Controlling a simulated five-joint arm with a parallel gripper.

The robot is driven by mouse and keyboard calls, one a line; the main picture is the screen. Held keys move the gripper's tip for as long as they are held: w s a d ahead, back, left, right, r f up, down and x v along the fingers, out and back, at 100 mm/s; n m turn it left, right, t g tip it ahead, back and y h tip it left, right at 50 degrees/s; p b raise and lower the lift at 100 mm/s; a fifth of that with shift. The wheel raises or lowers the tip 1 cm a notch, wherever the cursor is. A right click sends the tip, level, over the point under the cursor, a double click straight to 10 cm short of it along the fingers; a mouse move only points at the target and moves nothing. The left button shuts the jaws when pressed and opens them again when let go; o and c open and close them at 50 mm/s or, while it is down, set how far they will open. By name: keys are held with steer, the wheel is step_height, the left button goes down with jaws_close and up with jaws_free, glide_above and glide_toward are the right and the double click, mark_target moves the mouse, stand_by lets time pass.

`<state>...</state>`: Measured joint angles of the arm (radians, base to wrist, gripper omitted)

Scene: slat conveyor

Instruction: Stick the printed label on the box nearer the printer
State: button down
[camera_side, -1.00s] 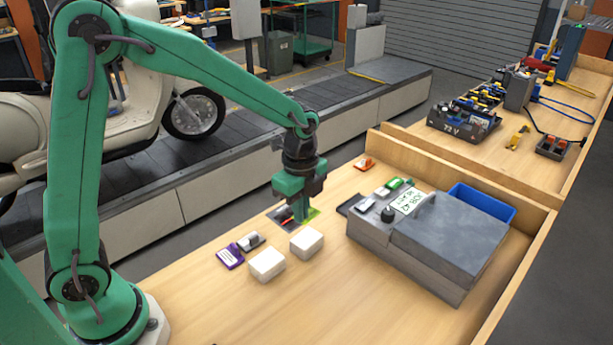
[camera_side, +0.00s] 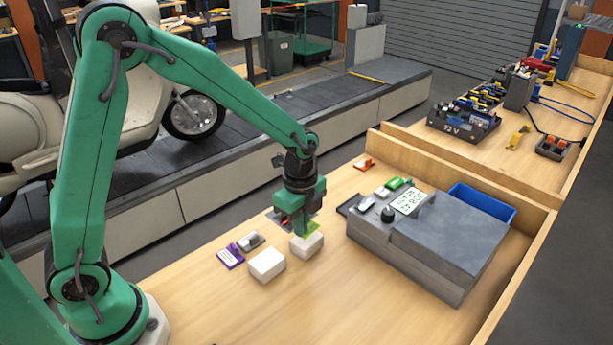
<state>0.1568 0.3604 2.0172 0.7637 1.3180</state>
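Two small white boxes stand on the wooden bench. One box (camera_side: 267,265) is on the left; the other box (camera_side: 309,247) is to its right and nearer the printer (camera_side: 450,240). The printer is a large grey unit with a white panel bearing dark text (camera_side: 405,201) on its top. My gripper (camera_side: 302,229) points down just above or at the top back edge of the nearer box; I cannot tell if it touches. Its fingers are too small and overlapped to show whether they are open or shut. I cannot make out a label in them or on either box.
A purple item (camera_side: 230,257) lies left of the boxes. A blue bin (camera_side: 482,203) is behind the printer. The bench front is clear. The slat conveyor (camera_side: 250,140) runs behind.

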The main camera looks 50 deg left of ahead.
steer(key=shift+f, duration=1)
steer(key=shift+f, duration=0.5)
stand_by(2.6)
steer(key=c, duration=1.6)
jaws_free()
steer(key=shift+o, duration=0.6)
steer(key=o, duration=0.3)
steer(key=shift+r, duration=0.25)
steer(key=shift+r, duration=3.3)
